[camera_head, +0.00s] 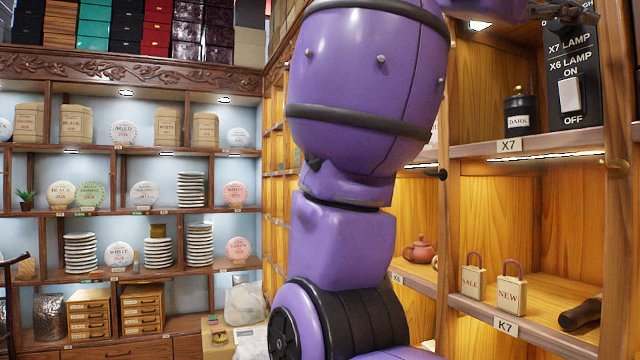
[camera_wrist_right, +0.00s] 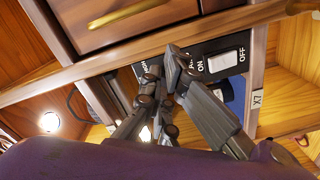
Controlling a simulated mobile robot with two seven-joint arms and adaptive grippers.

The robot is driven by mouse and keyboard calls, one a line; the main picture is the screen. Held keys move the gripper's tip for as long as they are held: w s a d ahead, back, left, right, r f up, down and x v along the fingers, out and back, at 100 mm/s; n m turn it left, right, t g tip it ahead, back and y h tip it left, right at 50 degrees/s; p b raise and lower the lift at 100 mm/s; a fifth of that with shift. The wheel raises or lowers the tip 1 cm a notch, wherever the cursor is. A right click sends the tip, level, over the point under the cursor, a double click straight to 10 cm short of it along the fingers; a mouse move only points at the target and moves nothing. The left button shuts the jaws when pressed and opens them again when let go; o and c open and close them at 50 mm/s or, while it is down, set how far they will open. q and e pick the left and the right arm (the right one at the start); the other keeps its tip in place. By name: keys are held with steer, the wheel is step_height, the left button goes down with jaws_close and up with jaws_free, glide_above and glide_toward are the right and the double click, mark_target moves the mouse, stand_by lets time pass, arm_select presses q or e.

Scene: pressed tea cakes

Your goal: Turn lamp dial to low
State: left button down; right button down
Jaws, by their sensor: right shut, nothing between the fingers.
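A black lamp panel (camera_head: 588,95) stands on the X7 shelf at the upper right of the head view. It carries the labels X7 LAMP and X6 LAMP and a white rocker switch (camera_head: 569,94) marked ON and OFF. My right gripper (camera_head: 572,14) is at the top of this panel, shut and empty. The lamp dial cannot be made out; the gripper covers the panel's top there. In the right wrist view my right gripper (camera_wrist_right: 164,68) is in front of the panel (camera_wrist_right: 192,54), beside the white switch (camera_wrist_right: 222,61). My left gripper is not in view.
A dark jar (camera_head: 519,112) labelled DARK stands left of the panel. The X7 shelf edge (camera_head: 545,143) runs below. My purple right arm blocks the middle of the view.

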steer(key=shift+x, duration=1.25)
steer(key=shift+w+a+r, duration=0.1)
steer(key=shift+w+r, duration=0.15)
steer(key=shift+w, duration=0.3)
steer(key=shift+w+a+f, duration=0.1)
steer(key=shift+w+f, duration=0.2)
steer(key=shift+f, duration=0.2)
stand_by(0.6)
steer(key=shift+s+f, duration=0.15)
steer(key=shift+f, duration=0.1)
steer(key=shift+s+a, duration=0.5)
steer(key=shift+a, duration=0.05)
steer(key=v, duration=0.4)
steer(key=shift+s+a+r, duration=0.1)
steer(key=shift+a, duration=0.05)
